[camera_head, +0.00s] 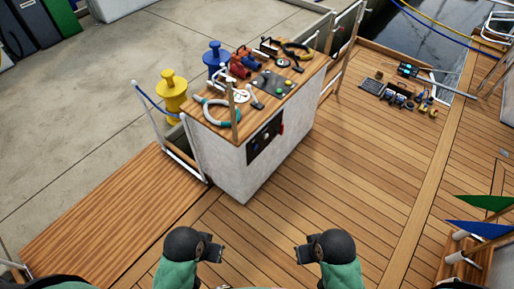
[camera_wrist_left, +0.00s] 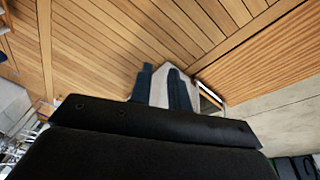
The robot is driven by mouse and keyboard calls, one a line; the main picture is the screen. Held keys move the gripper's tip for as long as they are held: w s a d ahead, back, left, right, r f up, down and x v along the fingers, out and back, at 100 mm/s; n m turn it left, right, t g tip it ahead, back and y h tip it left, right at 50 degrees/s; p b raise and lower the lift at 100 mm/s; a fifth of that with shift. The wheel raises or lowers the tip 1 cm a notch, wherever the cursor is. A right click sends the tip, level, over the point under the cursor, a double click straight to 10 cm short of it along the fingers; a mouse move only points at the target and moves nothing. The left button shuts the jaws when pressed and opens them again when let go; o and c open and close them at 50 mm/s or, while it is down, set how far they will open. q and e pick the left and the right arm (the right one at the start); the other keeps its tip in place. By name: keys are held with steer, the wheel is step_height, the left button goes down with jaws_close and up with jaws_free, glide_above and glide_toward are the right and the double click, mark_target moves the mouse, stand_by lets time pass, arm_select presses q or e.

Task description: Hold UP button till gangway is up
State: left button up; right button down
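A pale control console (camera_head: 240,165) with a wooden top stands on the deck. A black panel (camera_head: 264,138) with small round controls is on its front face, with a small red part (camera_head: 281,128) at the right edge. I cannot read which control is UP. A grey button panel (camera_head: 272,84) lies on the console top. A wooden plank walkway (camera_head: 110,215), perhaps the gangway, lies flat at the left. My left gripper (camera_head: 219,248) and right gripper (camera_head: 299,249) are empty and apart from the console. The left gripper's fingers (camera_wrist_left: 160,88) show parted in the left wrist view.
Coiled hose (camera_head: 213,112), a white wheel and tools crowd the console top. Small gear (camera_head: 400,95) lies on the deck at upper right. Blue and green flags (camera_head: 480,228) are at right. The deck between is clear.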

arm_select(q)
jaws_close()
arm_select(e)
steer(key=shift+s+a, duration=0.1)
steer(key=shift+a, duration=0.2)
steer(key=shift+d, duration=0.3)
steer(key=shift+a+r, duration=0.1)
steer(key=shift+a, duration=0.2)
stand_by(0.4)
steer(key=shift+d, duration=0.1)
